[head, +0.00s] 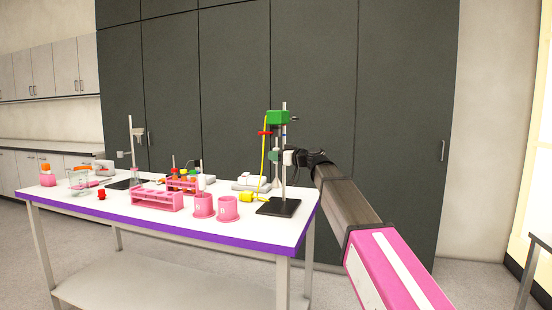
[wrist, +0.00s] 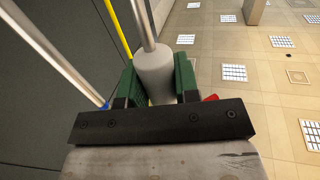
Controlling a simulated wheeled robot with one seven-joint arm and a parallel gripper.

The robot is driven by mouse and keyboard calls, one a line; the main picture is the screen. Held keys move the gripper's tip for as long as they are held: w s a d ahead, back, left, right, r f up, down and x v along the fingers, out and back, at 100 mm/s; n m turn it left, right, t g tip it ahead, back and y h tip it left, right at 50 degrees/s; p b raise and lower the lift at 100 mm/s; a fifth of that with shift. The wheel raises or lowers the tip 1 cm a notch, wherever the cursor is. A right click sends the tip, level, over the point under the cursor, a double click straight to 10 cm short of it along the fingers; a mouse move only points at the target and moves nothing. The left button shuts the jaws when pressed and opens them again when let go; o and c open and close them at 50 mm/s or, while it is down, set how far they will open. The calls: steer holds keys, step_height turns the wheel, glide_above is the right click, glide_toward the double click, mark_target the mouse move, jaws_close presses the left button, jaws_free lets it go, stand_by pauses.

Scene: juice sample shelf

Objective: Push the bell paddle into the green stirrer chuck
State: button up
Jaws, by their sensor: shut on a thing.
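The green stirrer (head: 277,117) is clamped high on an upright metal rod stand at the table's right end. Its chuck is too small to make out in the head view and is outside the wrist view. My gripper (head: 277,156) is beside the stand, below the stirrer. In the wrist view its green finger pads (wrist: 157,83) are shut on the bell paddle (wrist: 155,72), around a pale grey cylindrical part. A thin metal shaft runs upward from it out of frame. I cannot tell whether the shaft's top touches the chuck.
The stand rod (head: 284,140) and a yellow cable (head: 264,160) are close to my gripper. The stand's black base (head: 278,207) is on the white table. Pink cups (head: 228,208) and a pink rack (head: 157,200) stand left of it. Dark cabinets (head: 230,80) are behind.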

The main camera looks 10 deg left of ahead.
steer(key=shift+r, duration=0.9)
stand_by(0.7)
steer(key=o, duration=1)
steer(key=shift+o, duration=0.2)
steer(key=v, duration=1)
steer(key=s+d+f+m+g+h, duration=0.1)
steer(key=d+f+m+h, duration=0.3)
steer(key=f, duration=0.8)
steer(key=s+d+f+m+h, duration=0.1)
steer(key=s+d+f+h, duration=0.1)
steer(key=d+f, duration=0.75)
steer(key=s+d+f+m+g+h, duration=0.1)
steer(key=d+f+m+h, duration=0.15)
steer(key=f, duration=1.15)
steer(key=s+d+f+m+g+h, duration=0.2)
steer(key=s+d+f+m+h, duration=0.1)
steer(key=s+d+f, duration=0.5)
steer(key=s+d+f+m+g+h, duration=0.2)
steer(key=s+d+f+h, duration=0.3)
steer(key=s+d+f, duration=0.4)
step_height(320, 180, down, 6)
steer(key=shift+s+d+r+m, duration=0.1)
steer(key=shift+s+d+m, duration=0.1)
steer(key=shift+d+m, duration=0.75)
